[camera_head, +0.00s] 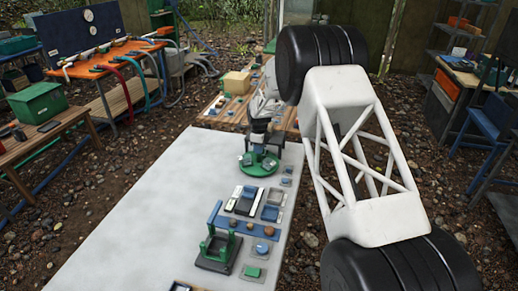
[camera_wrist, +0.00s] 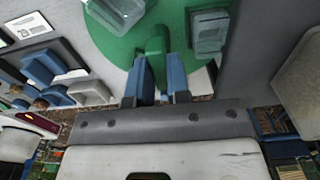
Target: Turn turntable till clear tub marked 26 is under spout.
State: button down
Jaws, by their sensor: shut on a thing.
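The green round turntable (camera_head: 258,170) lies on the pale table, near its far end. It fills the top middle of the wrist view (camera_wrist: 120,48). My gripper (camera_wrist: 159,78) has its two blue fingers closed on an upright green handle (camera_wrist: 155,42) near the turntable's edge. One clear tub (camera_wrist: 208,38) sits on the disc right of the handle. Another clear tub (camera_wrist: 126,10) sits at the upper left, partly cut off. I can read no number on either tub. The spout cannot be made out, so I cannot tell which tub is under it.
Nearer on the table (camera_head: 135,205) are dark-framed blocks (camera_head: 244,200), a blue bar with brown lumps (camera_head: 235,228) and a green stand (camera_head: 217,248). The table's left side is clear. A wooden bench with a tan box (camera_head: 236,83) stands beyond.

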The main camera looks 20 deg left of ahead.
dwell(0.3)
jog(key=shift+m, duration=3)
jog(key=c, duration=1.2)
grip_release()
jog(key=shift+o, duration=0.2)
jog(key=shift+r, duration=0.1)
jog(key=shift+r, duration=3.4)
